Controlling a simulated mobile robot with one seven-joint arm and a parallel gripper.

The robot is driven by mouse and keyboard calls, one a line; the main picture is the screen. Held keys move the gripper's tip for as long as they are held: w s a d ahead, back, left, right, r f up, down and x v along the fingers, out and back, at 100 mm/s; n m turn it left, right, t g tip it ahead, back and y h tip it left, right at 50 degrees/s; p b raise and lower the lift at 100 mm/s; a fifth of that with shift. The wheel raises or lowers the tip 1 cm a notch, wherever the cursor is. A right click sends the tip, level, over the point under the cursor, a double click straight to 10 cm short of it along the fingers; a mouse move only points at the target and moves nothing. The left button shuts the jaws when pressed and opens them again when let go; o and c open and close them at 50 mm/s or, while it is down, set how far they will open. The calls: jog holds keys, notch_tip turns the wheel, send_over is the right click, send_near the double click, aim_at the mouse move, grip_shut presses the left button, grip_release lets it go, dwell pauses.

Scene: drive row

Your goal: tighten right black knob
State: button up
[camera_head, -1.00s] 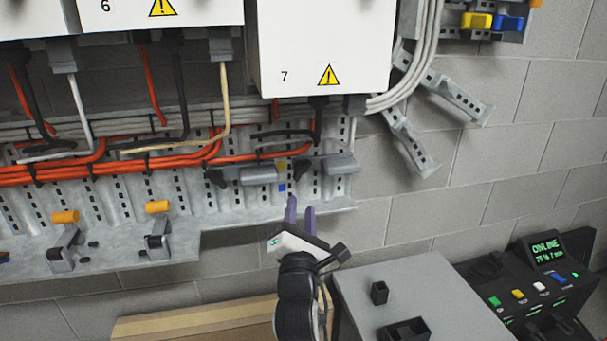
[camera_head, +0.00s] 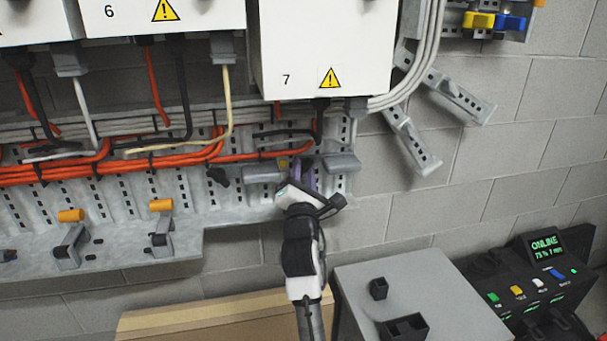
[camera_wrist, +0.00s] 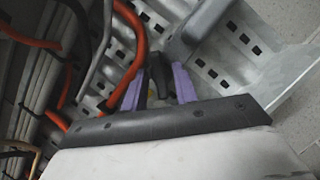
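The right black knob (camera_wrist: 160,72) shows in the wrist view between the two purple fingers of my gripper (camera_wrist: 163,82). The fingers stand apart on either side of it, and I cannot tell whether they touch it. In the head view my gripper (camera_head: 306,174) is up at the perforated metal rail, where its body hides the right knob. The left black knob (camera_head: 217,176) is in plain view on the rail, left of my gripper.
Grey blocks (camera_head: 264,173) and (camera_head: 342,163) flank my gripper. Orange cables (camera_head: 195,158) run close by on the left, under white box 7 (camera_head: 326,45). Orange-topped clamps (camera_head: 161,206) sit on the lower ledge. A grey box (camera_head: 420,285) and a console (camera_head: 530,290) stand lower right.

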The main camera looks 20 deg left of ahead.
grip_shut()
jog(key=shift+r+m+p, duration=0.1)
jog(key=shift+m+p, duration=0.3)
jog(key=shift+m, duration=0.1)
jog(key=m+p, duration=0.1)
jog(key=m+h+p, duration=0.1)
jog(key=m, duration=0.1)
jog(key=m+h+p, duration=0.1)
jog(key=shift+s+r+m+g, duration=0.1)
jog(key=shift+r+m+g, duration=0.2)
jog(key=shift+r+g, duration=0.1)
jog(key=m+g+p, duration=0.1)
jog(key=m+p, duration=0.1)
jog(key=p, duration=0.1)
jog(key=m+h+p, duration=0.1)
jog(key=m+p, duration=0.2)
jog(key=shift+a+r+g+h, duration=0.1)
jog(key=shift+r+g+h, duration=0.05)
jog(key=shift+g+h, duration=0.2)
jog(key=m+g+p, duration=0.2)
jog(key=m+p, duration=0.3)
jog(key=shift+r, duration=0.1)
jog(key=shift+m+g+y+p, duration=0.75)
jog(key=shift+m+g+p, duration=0.2)
jog(key=shift+m+p, duration=0.75)
